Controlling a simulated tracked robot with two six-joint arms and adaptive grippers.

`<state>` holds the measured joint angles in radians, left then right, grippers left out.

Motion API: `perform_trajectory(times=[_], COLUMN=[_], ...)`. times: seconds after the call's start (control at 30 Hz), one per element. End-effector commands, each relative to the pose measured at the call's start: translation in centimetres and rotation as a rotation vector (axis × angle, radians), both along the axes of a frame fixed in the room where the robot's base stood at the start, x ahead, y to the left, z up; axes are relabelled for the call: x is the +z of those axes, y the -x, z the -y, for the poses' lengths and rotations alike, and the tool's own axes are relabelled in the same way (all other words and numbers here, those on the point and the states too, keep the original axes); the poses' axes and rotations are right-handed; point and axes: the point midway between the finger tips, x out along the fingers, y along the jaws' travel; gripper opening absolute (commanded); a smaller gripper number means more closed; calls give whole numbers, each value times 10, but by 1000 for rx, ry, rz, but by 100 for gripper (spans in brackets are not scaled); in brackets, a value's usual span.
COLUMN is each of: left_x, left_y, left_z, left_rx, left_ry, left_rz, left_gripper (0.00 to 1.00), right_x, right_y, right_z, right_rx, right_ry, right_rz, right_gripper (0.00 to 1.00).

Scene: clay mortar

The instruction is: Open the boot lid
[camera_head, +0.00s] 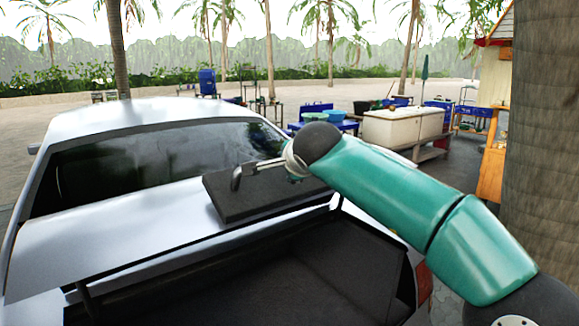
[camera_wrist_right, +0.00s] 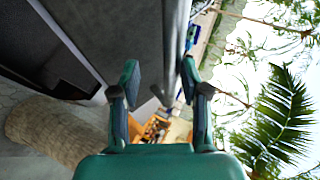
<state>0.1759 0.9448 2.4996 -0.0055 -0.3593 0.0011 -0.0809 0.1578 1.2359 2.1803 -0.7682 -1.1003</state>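The silver car's boot lid (camera_head: 110,240) stands raised, and the dark boot interior (camera_head: 310,265) shows below it. Contact is unclear. My left gripper is out of view.
A palm trunk (camera_head: 540,130) stands close on the right, beside my right arm. A white tub (camera_head: 402,128) and blue tables with basins stand behind the car. Open paved ground (camera_head: 60,115) lies beyond the car.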

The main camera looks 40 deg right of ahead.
Motion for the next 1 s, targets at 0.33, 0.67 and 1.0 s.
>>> perform_trajectory(times=[0.33,0.67,1.0], left_x=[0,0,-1], left_y=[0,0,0], left_z=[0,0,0], left_rx=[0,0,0], left_ry=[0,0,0], left_rz=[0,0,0], left_gripper=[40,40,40], right_x=[30,42,35], right_y=[57,80,77], right_z=[-28,-38,-37], right_rx=[3,0,-4], right_ry=[1,1,6], right_rz=[6,3,-11], right_gripper=[43,43,43])
